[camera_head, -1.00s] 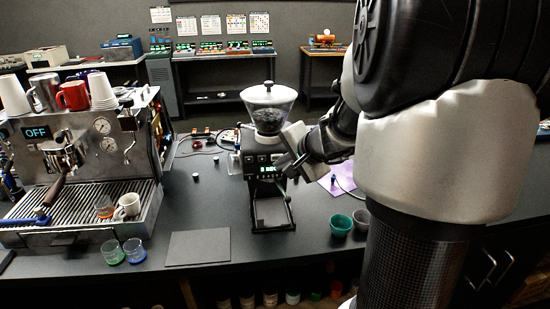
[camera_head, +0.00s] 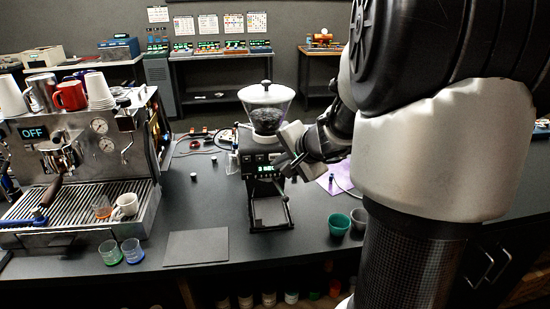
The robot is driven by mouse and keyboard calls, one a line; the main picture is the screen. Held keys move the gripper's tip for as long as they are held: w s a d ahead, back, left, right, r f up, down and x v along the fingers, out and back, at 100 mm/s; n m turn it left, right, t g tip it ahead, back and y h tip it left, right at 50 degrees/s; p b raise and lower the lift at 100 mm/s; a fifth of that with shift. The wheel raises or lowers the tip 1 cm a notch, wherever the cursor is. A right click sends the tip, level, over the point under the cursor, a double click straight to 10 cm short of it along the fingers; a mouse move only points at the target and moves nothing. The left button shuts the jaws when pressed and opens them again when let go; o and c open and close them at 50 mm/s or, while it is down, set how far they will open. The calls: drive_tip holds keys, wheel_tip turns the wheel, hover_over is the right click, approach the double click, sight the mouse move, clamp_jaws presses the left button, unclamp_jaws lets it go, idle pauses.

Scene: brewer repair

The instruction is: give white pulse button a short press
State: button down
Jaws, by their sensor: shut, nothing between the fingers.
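The coffee grinder (camera_head: 249,160) stands on the dark counter, with a clear hopper of beans (camera_head: 267,117) under a white lid. A small lit display shows on its front. I cannot make out the white pulse button; it is too small or hidden by my gripper. My gripper (camera_head: 283,172) is shut and empty, right at the front right of the grinder's control panel. I cannot tell whether its fingertips touch the panel.
An espresso machine (camera_head: 88,145) reading OFF stands at left, with cups on top. Cables lie behind the grinder.

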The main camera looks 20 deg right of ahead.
drive_tip(key=shift+w, duration=0.1)
idle(0.7)
drive_tip(key=shift+w+d, duration=0.15)
drive_tip(key=shift+w, duration=0.2)
drive_tip(key=shift+w+d, duration=0.1)
drive_tip(key=shift+w, duration=0.25)
idle(1.6)
drive_tip(key=shift+s+b, duration=0.1)
drive_tip(key=shift+b, duration=0.25)
idle(0.9)
drive_tip(key=shift+s+a+b, duration=0.25)
drive_tip(key=shift+s+b, duration=0.1)
drive_tip(key=shift+s, duration=0.35)
drive_tip(key=s+b, duration=0.1)
drive_tip(key=s, duration=0.1)
drive_tip(key=s+a, duration=0.1)
drive_tip(key=s, duration=0.1)
drive_tip(key=shift+s+a+b, duration=0.15)
drive_tip(key=shift+s+b, duration=0.2)
drive_tip(key=shift+s, duration=0.05)
